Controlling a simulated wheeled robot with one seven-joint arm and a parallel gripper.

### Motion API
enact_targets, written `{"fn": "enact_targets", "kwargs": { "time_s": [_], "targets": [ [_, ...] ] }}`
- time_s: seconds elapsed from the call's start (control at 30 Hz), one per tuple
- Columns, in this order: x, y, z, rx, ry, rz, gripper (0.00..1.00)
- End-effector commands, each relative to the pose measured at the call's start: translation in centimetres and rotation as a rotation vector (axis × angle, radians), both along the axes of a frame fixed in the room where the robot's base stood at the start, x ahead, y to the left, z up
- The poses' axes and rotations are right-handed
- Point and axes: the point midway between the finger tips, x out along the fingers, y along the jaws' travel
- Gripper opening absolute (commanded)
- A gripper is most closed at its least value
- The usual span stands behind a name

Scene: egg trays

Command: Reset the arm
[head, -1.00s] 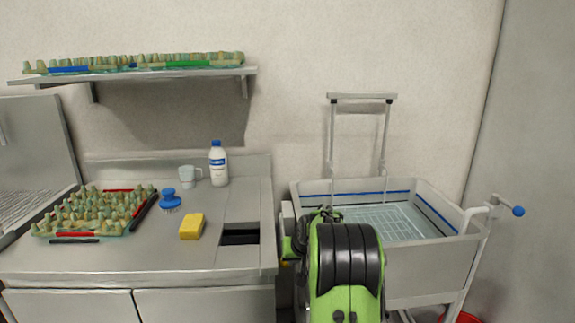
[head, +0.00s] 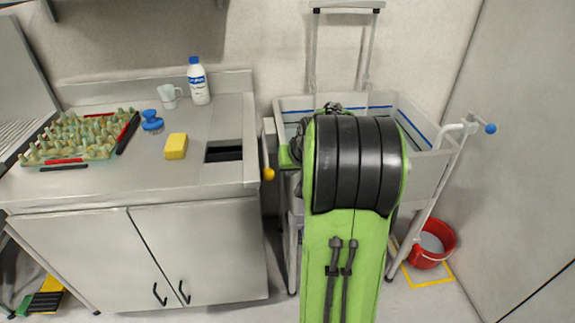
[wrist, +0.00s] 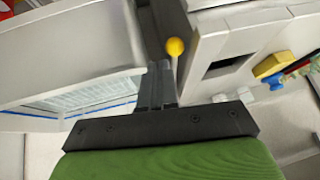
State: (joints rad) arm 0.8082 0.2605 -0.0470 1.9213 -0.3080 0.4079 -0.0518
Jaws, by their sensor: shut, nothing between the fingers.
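My green and black arm stands in the right middle of the head view, in front of the wheeled cart (head: 418,176). It hides part of the cart's basin. My gripper shows in the wrist view (wrist: 158,85), its two dark fingers together and nothing between them. It points toward the gap between the cart's basin and the counter's edge. In the head view the fingers are hidden behind the arm.
The counter (head: 110,185) at left holds an egg tray (head: 80,140), blue brush (head: 152,121), yellow sponge (head: 176,146), cup (head: 168,96) and bottle (head: 198,82). A yellow-knobbed lever (head: 268,174) is beside the arm. A red bucket (head: 432,246) stands at right on the floor.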

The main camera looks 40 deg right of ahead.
Motion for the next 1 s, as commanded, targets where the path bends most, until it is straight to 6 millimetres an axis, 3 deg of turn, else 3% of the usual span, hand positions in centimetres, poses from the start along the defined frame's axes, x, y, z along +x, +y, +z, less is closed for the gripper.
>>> {"fn": "enact_targets", "kwargs": {
  "time_s": [0.57,0.67,0.77,0.9,1.0],
  "targets": [
    [0.0,0.5,0.4,-0.002,0.001,0.008,0.00],
    [0.0,4.1,3.3,-0.015,0.011,0.065,0.00],
    [-1.5,11.1,8.0,-0.037,0.035,0.172,0.00],
    [-7.1,20.7,13.2,-0.068,0.075,0.338,0.00],
    [-12.2,25.2,15.1,-0.089,0.096,0.441,0.00]
  ]
}}
